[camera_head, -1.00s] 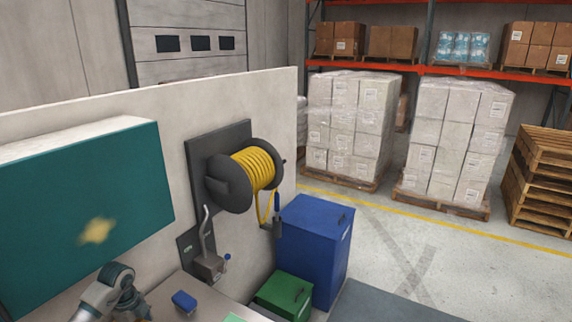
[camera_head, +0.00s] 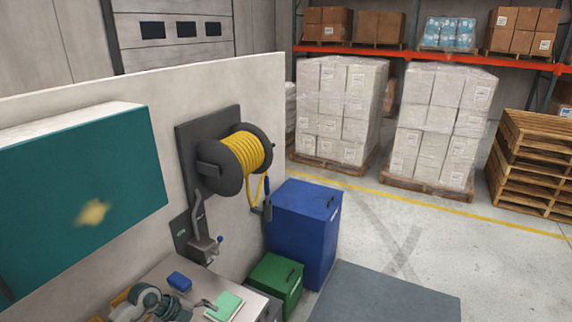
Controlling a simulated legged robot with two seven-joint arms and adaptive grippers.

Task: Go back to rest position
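My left arm shows at the bottom left of the head view, over the grey worktop (camera_head: 163,276). Its end, with what looks like my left gripper (camera_head: 204,304), is small and dark beside a light green pad (camera_head: 224,306). I cannot tell whether its fingers are open or shut, or whether it touches the pad. My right gripper is not in view.
A blue sponge-like block (camera_head: 179,281) lies on the worktop. Behind are a teal panel (camera_head: 80,200) and a yellow hose reel (camera_head: 240,155) on a pale wall.

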